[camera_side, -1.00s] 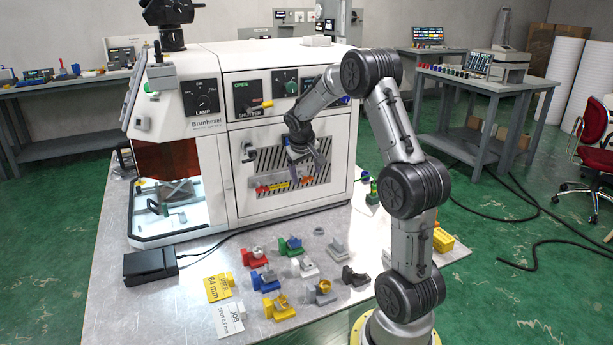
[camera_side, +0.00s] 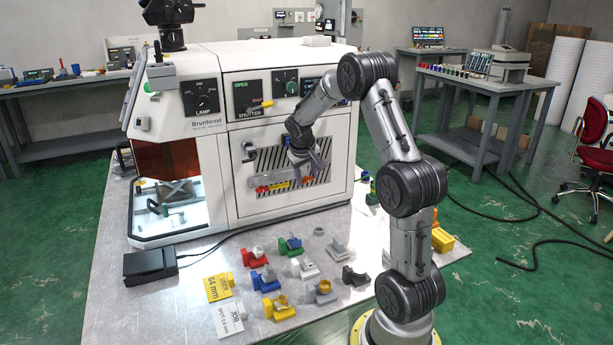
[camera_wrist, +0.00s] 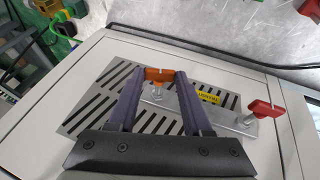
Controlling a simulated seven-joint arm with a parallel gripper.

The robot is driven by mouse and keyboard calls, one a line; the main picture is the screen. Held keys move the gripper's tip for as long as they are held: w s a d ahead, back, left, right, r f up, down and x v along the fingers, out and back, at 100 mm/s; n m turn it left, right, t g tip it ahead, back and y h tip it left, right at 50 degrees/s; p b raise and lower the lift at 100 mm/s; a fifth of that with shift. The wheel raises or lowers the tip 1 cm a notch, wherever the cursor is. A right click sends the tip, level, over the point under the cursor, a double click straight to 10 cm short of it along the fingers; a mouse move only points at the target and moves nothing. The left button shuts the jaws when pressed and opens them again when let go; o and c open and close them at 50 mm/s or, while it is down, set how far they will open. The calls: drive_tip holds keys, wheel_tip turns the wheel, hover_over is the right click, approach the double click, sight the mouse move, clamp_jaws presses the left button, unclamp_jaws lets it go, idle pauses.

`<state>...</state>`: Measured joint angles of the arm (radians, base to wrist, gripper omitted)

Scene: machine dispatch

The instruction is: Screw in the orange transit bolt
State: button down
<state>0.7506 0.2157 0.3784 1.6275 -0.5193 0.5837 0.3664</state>
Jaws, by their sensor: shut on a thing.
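The orange transit bolt (camera_wrist: 159,75) has a wing-shaped head and a silver shank. It sits at one end of a metal bar (camera_wrist: 228,119) on the machine's slotted front panel (camera_wrist: 85,113). My gripper (camera_wrist: 161,79) has its two purple fingers on either side of the orange head and is shut on it. A red bolt (camera_wrist: 265,108) stands at the other end of the bar. In the side view my gripper (camera_side: 306,172) is at the right end of the bar, and the red bolt (camera_side: 262,189) is at its left end. How deep the orange bolt sits is unclear.
The shutter handle (camera_side: 260,106) sticks out above the panel. Several coloured blocks (camera_side: 275,307) and a black box (camera_side: 150,266) lie on the metal table (camera_side: 215,320) below.

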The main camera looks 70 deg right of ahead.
drive_tip(key=shift+w+a+f+n+g+h, duration=0.1)
drive_tip(key=shift+n+g+h, duration=0.05)
drive_tip(key=shift+g+h, duration=0.3)
drive_tip(key=shift+w+a+f+n+g+h, duration=0.15)
drive_tip(key=shift+g+h, duration=0.2)
drive_tip(key=shift+h, duration=0.2)
drive_tip(key=shift+s+r, duration=0.1)
drive_tip(key=shift+c, duration=1.6)
unclamp_jaws()
drive_tip(key=v, duration=1.3)
drive_tip(key=shift+a+r, duration=0.2)
drive_tip(key=shift+r, duration=0.15)
